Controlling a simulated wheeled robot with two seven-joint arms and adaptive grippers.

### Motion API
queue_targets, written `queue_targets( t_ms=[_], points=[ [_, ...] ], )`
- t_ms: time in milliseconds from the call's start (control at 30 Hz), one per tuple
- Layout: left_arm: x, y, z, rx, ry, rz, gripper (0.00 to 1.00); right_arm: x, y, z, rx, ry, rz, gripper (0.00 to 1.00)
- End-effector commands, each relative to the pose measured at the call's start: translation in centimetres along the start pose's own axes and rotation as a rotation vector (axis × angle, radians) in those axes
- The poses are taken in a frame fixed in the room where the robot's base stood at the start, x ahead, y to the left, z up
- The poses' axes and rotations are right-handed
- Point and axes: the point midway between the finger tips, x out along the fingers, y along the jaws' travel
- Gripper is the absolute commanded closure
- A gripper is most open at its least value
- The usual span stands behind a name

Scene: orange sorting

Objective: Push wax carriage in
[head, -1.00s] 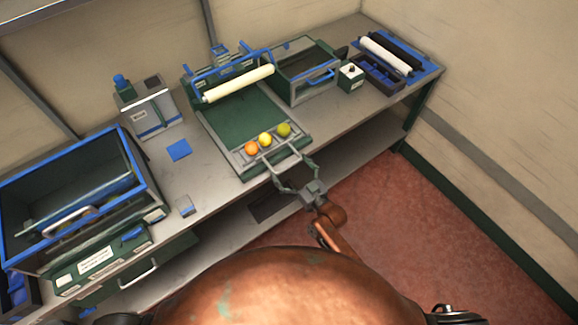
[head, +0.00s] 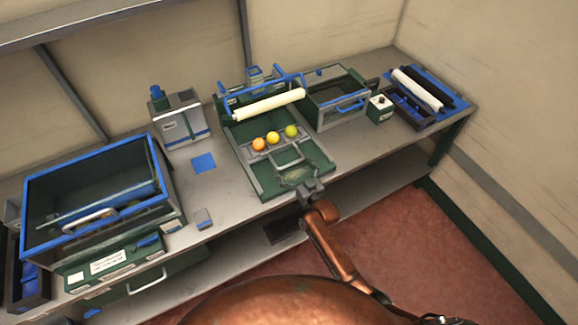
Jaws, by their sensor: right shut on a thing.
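The wax carriage (head: 254,151) is a grey frame on a green tray (head: 258,185), with a handle loop (head: 289,163) facing me. It carries three fruits in a row: an orange one (head: 259,144), a yellow one (head: 273,138) and a yellow-green one (head: 291,131). It sits about midway along the tray, short of the white roller (head: 270,105). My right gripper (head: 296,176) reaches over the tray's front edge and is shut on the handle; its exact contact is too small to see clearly. My left gripper is out of view.
A large blue-rimmed bin (head: 172,186) stands at the left of the bench. A grey device (head: 180,117) and a blue square (head: 203,162) lie between it and the tray. A clear-sided box (head: 337,112) and a small white-topped box (head: 380,108) stand right of the roller.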

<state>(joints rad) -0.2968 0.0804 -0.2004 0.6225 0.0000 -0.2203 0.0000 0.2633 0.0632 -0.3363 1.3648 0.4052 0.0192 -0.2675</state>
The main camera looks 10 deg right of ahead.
Motion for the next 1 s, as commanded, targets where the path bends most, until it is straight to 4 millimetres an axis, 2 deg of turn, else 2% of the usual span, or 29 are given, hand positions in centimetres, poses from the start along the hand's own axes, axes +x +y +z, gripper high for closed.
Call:
queue_targets(
  t_ms=[67, 167, 267, 333, 433, 567, 800, 1000],
  points=[
    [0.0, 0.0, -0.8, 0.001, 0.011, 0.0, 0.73, 0.0, 0.3, -0.1, -0.003, 0.002, 0.004, 0.01],
    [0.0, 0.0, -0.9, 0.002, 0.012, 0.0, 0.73, 0.0, 0.2, -0.1, -0.002, 0.001, 0.002, 0.0],
    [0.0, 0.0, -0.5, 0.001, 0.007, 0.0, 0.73, 0.1, 0.1, 0.0, -0.002, 0.001, 0.001, 0.0],
    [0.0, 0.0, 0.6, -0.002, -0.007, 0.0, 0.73, 0.0, 0.1, 0.0, -0.002, 0.001, 0.0, 0.0],
    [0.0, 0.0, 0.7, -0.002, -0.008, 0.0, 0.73, -0.6, 0.1, 0.0, -0.001, 0.001, 0.0, 0.0],
    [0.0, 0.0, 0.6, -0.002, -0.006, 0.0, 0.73, -2.6, 0.1, 0.1, 0.0, 0.0, 0.001, 0.0],
    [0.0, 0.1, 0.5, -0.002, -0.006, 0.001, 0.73, -7.7, 0.1, 0.1, -0.001, -0.002, 0.001, 0.0],
    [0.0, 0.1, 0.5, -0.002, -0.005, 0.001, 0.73, -10.7, 0.1, 0.0, -0.002, 0.0, 0.001, 0.0]
  ],
)
